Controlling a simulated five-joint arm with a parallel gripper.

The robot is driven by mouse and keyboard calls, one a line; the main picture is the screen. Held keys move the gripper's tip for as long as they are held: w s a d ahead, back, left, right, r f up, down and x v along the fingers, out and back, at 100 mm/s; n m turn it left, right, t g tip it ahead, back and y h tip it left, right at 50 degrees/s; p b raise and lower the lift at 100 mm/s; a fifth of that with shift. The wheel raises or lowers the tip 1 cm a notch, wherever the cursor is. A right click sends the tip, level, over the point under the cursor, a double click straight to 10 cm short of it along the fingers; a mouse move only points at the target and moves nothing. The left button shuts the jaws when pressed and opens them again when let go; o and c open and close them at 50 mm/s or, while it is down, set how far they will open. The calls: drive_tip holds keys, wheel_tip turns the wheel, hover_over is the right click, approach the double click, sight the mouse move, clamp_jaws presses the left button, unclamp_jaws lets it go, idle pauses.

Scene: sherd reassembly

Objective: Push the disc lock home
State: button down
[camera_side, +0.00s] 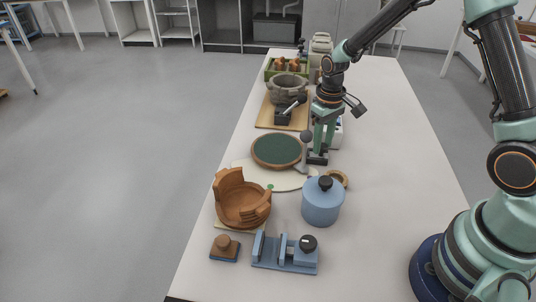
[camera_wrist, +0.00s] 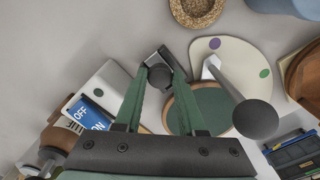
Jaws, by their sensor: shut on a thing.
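The round turntable disc (camera_side: 277,150), dark green with a wooden rim, lies flat on the table. It also shows in the wrist view (camera_wrist: 211,105), partly covered by a finger and a grey rod with a ball knob (camera_wrist: 255,119). A small dark block (camera_side: 317,158), which looks like the disc lock, stands just right of the rim. My gripper (camera_side: 322,148) points down at this block. In the wrist view my gripper (camera_wrist: 159,72) has its green fingers converging on the dark part of the block (camera_wrist: 154,58). The fingers hide part of it, and I cannot tell whether it touches the disc.
A cream plate (camera_side: 290,180) lies before the disc. A blue lidded pot (camera_side: 322,203), a broken brown bowl (camera_side: 241,202) and a blue clamp (camera_side: 284,256) stand nearer. A grey bowl (camera_side: 288,90) stands behind. An OFF/ON switch box (camera_wrist: 94,113) is close. The table's right side is clear.

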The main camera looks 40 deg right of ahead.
drive_tip(key=shift+w+a, duration=0.55)
drive_tip(key=c, duration=0.5)
unclamp_jaws()
drive_tip(key=shift+d+r, duration=0.1)
drive_tip(key=shift+r, duration=0.1)
wheel_tip(320, 180, up, 12)
drive_tip(key=shift+f, duration=0.15)
